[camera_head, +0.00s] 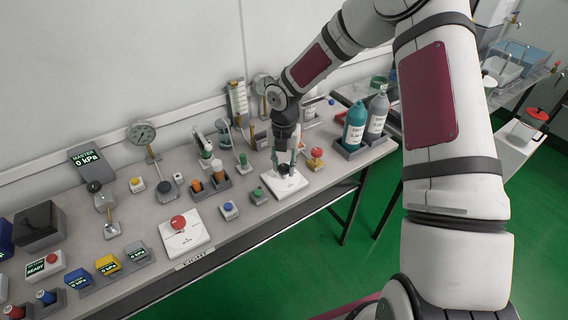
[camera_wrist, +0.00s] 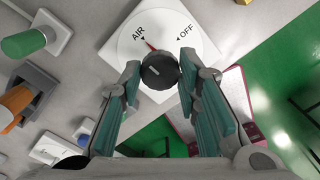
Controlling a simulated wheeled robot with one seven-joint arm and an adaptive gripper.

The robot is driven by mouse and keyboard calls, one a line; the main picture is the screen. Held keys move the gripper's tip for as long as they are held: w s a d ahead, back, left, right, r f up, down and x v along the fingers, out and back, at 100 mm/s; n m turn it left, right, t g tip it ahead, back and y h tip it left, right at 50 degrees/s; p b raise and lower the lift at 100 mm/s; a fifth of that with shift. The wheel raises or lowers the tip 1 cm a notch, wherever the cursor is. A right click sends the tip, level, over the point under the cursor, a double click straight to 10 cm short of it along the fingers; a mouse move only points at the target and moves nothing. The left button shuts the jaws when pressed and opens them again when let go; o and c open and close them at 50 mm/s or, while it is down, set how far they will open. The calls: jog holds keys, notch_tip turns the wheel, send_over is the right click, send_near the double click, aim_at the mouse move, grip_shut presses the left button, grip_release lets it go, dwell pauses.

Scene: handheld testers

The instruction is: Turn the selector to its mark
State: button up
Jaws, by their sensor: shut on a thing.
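The selector is a dark round knob (camera_wrist: 160,71) on a white square plate (camera_wrist: 201,42). The plate carries the words AIR and OFF, each with a small black triangle. A red pointer at the knob's upper left points close to the AIR triangle. My gripper (camera_wrist: 160,63) is shut on the knob, one finger on each side. In the head view my gripper (camera_head: 286,165) reaches down onto the same white plate (camera_head: 297,184) on the bench; the knob is mostly hidden there by the fingers.
A red knob (camera_head: 317,153) stands close to the right of my gripper. A holder with orange-handled items (camera_head: 218,178) is at the left, and blue (camera_head: 228,207) and green (camera_head: 258,192) buttons are in front. Teal (camera_head: 356,122) and grey (camera_head: 377,115) bottles stand farther right.

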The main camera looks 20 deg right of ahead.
aim_at(284, 167)
jog(key=o, duration=1.1)
jog(key=shift+o, duration=0.2)
notch_tip(284, 167, up, 12)
jog(key=shift+r, duration=0.1)
